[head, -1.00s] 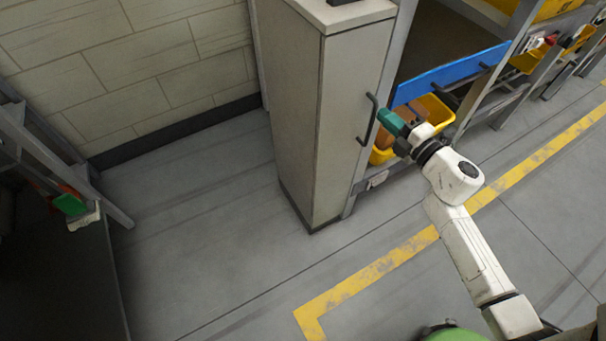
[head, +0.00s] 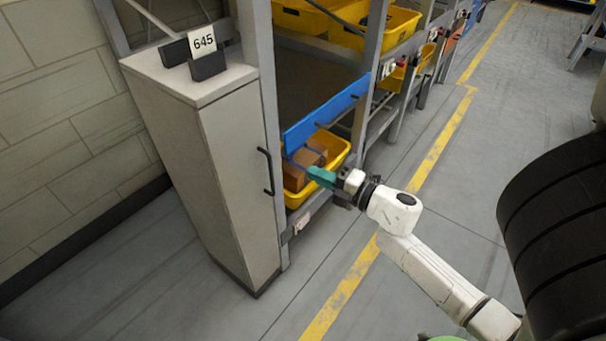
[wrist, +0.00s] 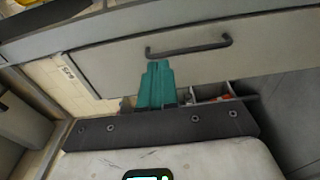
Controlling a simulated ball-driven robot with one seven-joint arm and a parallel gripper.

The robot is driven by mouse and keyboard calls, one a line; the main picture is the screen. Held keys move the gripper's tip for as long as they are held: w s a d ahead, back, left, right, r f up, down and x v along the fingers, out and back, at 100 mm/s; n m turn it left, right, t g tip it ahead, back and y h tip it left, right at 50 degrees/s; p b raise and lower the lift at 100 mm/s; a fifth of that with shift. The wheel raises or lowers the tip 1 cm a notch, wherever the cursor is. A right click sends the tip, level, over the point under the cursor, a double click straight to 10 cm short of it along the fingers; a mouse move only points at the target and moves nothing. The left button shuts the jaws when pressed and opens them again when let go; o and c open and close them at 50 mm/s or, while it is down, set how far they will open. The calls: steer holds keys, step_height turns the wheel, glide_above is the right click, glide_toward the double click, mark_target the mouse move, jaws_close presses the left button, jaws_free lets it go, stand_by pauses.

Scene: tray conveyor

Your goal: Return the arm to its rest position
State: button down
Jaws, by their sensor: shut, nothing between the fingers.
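My arm reaches in from the lower right of the head view, extended toward the shelf rack. My gripper (head: 320,177) has teal fingers that are closed together with nothing between them. It is in front of a yellow bin (head: 343,156) holding a brown box (head: 304,168), to the right of the cabinet handle in the picture. I cannot tell whether it touches the bin. In the wrist view the teal fingers (wrist: 158,85) show pressed together and empty, pointing toward a grey front with a dark handle (wrist: 189,48).
A blue bar (head: 326,112) crosses the rack above the bin. Open floor with a yellow line (head: 440,150) lies right of the rack. A large dark ribbed shape (head: 560,240) fills the right edge.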

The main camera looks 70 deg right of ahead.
steer(key=shift+s+d, duration=0.3)
steer(key=shift+s, duration=0.65)
steer(key=shift+s+d, duration=0.3)
steer(key=shift+s, duration=0.6)
steer(key=w+a+f+m+g+h, duration=0.2)
steer(key=a+f+m+g, duration=0.85)
steer(key=m, duration=0.55)
steer(key=s+a+f+g+y, duration=0.1)
steer(key=s+a+g+y, duration=0.2)
steer(key=a, duration=0.5)
steer(key=s+a+f+g+y, duration=0.2)
steer(key=s+a+g, duration=0.1)
steer(key=a, duration=0.5)
step_height(320, 180, up, 14)
steer(key=p, duration=1.3)
steer(key=shift+s+d+f, duration=0.15)
steer(key=shift+f, duration=0.05)
steer(key=shift+d, duration=0.1)
